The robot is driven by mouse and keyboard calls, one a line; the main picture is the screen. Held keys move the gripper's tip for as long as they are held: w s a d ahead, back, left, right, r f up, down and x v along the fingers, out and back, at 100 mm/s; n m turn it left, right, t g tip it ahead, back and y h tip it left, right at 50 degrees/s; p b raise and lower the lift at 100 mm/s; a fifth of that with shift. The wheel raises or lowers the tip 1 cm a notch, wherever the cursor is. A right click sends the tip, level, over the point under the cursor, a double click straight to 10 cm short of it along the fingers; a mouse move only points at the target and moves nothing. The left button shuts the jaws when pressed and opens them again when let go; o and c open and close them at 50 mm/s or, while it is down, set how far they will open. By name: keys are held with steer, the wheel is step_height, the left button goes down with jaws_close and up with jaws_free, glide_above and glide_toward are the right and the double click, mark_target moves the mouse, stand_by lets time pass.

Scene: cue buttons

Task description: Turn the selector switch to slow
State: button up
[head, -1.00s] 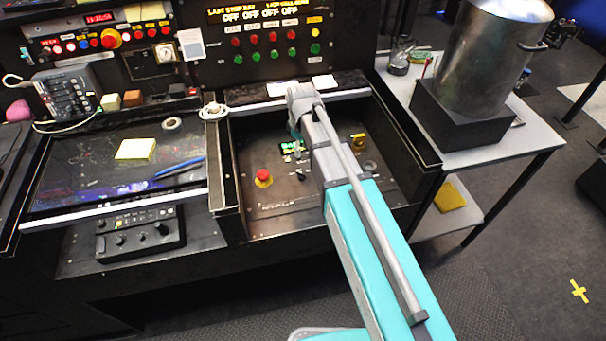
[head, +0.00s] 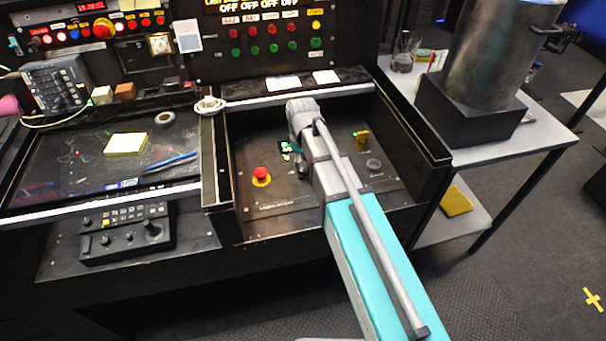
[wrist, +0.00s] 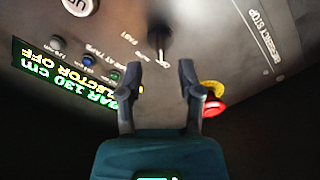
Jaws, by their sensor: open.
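The selector switch (wrist: 159,40) is a dark knob with a pale pointer on the panel, with a "FAST" label beside it in the wrist view. My gripper (wrist: 157,70) is open and empty. Its two fingers point towards the panel, and the knob appears just beyond and between the tips; I cannot tell the exact gap. The green display (wrist: 70,85) reads "BAR 130 cm" and "SELECTOR OFF".
The red emergency stop (wrist: 213,107) with its yellow ring is close beside the right finger; it also shows in the head view (head: 261,174). Several small buttons (wrist: 86,60) line the display. A raised black wall (head: 428,120) bounds the panel at right.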

mark_target(302, 171)
steer(key=shift+f+b, duration=1.75)
steer(key=shift+f, duration=0.3)
jaws_close()
steer(key=shift+d, duration=0.15)
